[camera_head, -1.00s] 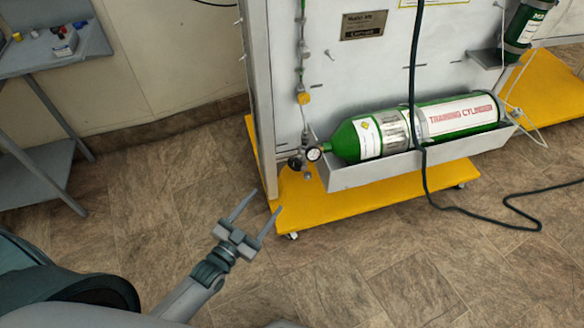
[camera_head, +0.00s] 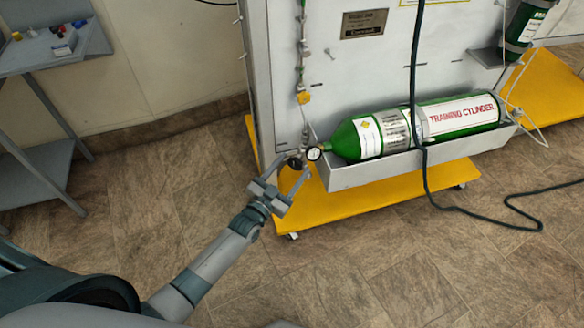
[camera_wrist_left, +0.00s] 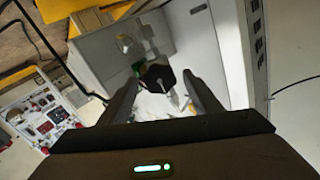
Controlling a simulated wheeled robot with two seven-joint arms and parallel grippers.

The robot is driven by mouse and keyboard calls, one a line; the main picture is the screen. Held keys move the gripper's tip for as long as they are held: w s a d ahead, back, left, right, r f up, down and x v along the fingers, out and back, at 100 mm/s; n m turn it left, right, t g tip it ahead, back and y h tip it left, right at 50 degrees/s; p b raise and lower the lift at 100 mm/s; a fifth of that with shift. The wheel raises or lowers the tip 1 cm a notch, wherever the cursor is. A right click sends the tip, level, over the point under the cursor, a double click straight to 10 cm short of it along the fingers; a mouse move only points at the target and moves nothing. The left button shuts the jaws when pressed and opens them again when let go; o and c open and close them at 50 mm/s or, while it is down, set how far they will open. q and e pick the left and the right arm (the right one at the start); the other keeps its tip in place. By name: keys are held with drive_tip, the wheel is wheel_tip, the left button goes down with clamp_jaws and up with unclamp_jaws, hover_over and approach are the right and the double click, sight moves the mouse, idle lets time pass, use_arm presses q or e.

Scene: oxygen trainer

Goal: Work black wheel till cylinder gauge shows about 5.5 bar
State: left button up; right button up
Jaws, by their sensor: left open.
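The green training cylinder (camera_head: 400,132) lies on its side in a grey trough on the trainer panel. The round white gauge (camera_head: 314,153) sits at its valve end; its reading is too small to tell. The black wheel (camera_head: 294,163) is just left of the gauge, and it also shows in the left wrist view (camera_wrist_left: 158,76). My left gripper (camera_head: 290,170) is open, its two fingers reaching to either side of the black wheel. In the left wrist view the wheel lies between and beyond the fingertips, and contact cannot be told. My right gripper is not in view.
A dark hose (camera_head: 424,170) hangs in front of the cylinder and runs across the floor. A grey side table (camera_head: 40,62) with small items is at upper left. The floor between is clear.

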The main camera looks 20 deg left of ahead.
use_arm(q)
drive_tip(key=shift+w+d, duration=0.1)
drive_tip(key=shift+w, duration=0.15)
drive_tip(key=shift+c, duration=0.2)
drive_tip(key=c, duration=1)
drive_tip(key=shift+n, duration=0.3)
drive_tip(key=n, duration=0.3)
drive_tip(key=shift+n+p, duration=0.35)
drive_tip(key=shift+n, duration=0.05)
drive_tip(key=o, duration=1)
